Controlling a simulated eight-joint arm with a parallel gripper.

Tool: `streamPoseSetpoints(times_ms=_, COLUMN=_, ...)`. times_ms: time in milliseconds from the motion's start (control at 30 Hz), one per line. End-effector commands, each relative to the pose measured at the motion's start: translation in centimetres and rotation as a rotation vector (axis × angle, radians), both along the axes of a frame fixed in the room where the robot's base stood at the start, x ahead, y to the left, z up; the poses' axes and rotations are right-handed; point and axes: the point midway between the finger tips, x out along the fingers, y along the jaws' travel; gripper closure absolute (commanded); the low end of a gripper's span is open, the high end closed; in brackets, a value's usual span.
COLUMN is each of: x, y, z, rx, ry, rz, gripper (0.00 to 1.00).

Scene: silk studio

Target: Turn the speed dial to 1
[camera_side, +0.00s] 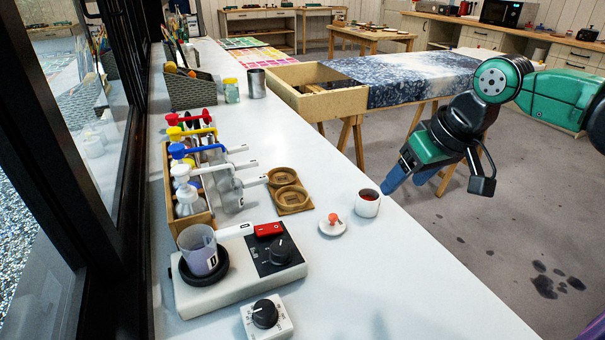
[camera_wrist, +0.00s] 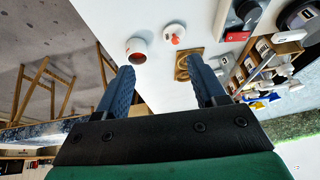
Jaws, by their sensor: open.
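A white stirrer unit (camera_side: 235,280) stands on the near part of the white table in the side view. Its black panel carries a black dial (camera_side: 281,250) and a red switch (camera_side: 268,229); I cannot read the number the dial points at. A separate small white box with a black knob (camera_side: 265,313) and a marked face sits in front. My gripper (camera_side: 405,184) is open and empty, above and beyond the table's right edge, well apart from the dial. In the wrist view my blue fingers (camera_wrist: 164,84) are spread, and the unit's red switch (camera_wrist: 247,12) shows at the top.
A white cup (camera_side: 367,204) with red contents and a white lid with red knob (camera_side: 333,225) stand between my gripper and the unit. A beaker (camera_side: 198,250) sits on the unit. Cork rings (camera_side: 289,190) and a wooden rack of pump bottles (camera_side: 192,215) lie farther back.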

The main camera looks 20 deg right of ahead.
Motion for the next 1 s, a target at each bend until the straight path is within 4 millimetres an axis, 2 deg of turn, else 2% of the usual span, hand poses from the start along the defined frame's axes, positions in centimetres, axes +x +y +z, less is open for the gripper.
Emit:
streamPoseSetpoints(times_ms=33, x=1.2, y=1.5, z=0.2, rx=0.007, ry=0.041, rz=0.011, gripper=0.37)
streamPoseSetpoints(times_ms=233, x=4.6, y=7.2, z=-0.7, rx=0.007, ry=0.208, rz=0.016, gripper=0.37)
streamPoseSetpoints(times_ms=400, x=6.1, y=12.3, z=-3.1, rx=-0.023, ry=0.334, rz=0.013, gripper=0.37)
streamPoseSetpoints(times_ms=500, x=6.4, y=14.5, z=-4.5, rx=-0.044, ry=0.385, rz=0.008, gripper=0.37)
streamPoseSetpoints(times_ms=700, x=6.4, y=16.4, z=-5.9, rx=-0.067, ry=0.431, rz=0.001, gripper=0.37)
streamPoseSetpoints(times_ms=1000, x=6.4, y=16.5, z=-8.1, rx=-0.068, ry=0.435, rz=-0.001, gripper=0.37)
